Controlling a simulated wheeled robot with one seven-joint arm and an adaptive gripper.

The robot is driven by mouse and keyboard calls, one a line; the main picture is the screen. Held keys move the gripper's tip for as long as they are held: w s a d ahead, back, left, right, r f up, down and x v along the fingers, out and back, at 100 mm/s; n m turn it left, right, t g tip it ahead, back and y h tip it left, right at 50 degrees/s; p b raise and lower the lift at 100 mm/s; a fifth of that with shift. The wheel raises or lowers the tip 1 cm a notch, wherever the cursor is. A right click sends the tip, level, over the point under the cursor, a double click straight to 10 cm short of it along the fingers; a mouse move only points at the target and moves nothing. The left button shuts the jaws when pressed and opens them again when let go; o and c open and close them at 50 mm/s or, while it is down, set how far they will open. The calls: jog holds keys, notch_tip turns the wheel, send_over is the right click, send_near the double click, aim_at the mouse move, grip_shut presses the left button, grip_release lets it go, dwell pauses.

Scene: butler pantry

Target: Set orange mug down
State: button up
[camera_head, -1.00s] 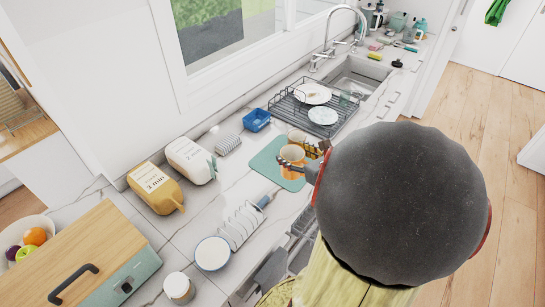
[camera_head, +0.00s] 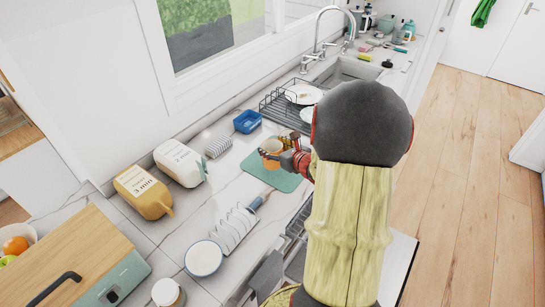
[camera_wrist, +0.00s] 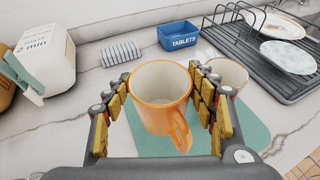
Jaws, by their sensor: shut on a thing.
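The orange mug (camera_wrist: 158,100) is upright between the fingers of my gripper (camera_wrist: 160,108) in the wrist view, with its handle toward the camera. My gripper is shut on it. In the head view, the mug (camera_head: 270,148) shows at the far left end of the teal mat (camera_head: 287,181), partly covered by the fingers. The mat (camera_wrist: 247,126) lies below and behind the mug in the wrist view. I cannot tell whether the mug's base touches anything. A second, pale mug (camera_wrist: 230,73) stands close behind the right fingers.
A blue tablets box (camera_wrist: 177,35) and a striped sponge-like block (camera_wrist: 121,53) lie behind the mug. A dark dish rack (camera_head: 287,101) with plates is beyond. Bare marble lies left of the mat.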

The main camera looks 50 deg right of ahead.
jog(key=shift+w+d+f, duration=0.2)
jog(key=shift+w+f, duration=0.05)
jog(key=shift+f, duration=0.1)
jog(key=shift+w+d+f+b, duration=0.15)
jog(key=shift+f+b, duration=0.6)
jog(key=shift+f, duration=0.9)
jog(key=shift+f, duration=0.1)
jog(key=shift+f, duration=0.15)
jog(key=o, duration=1.9)
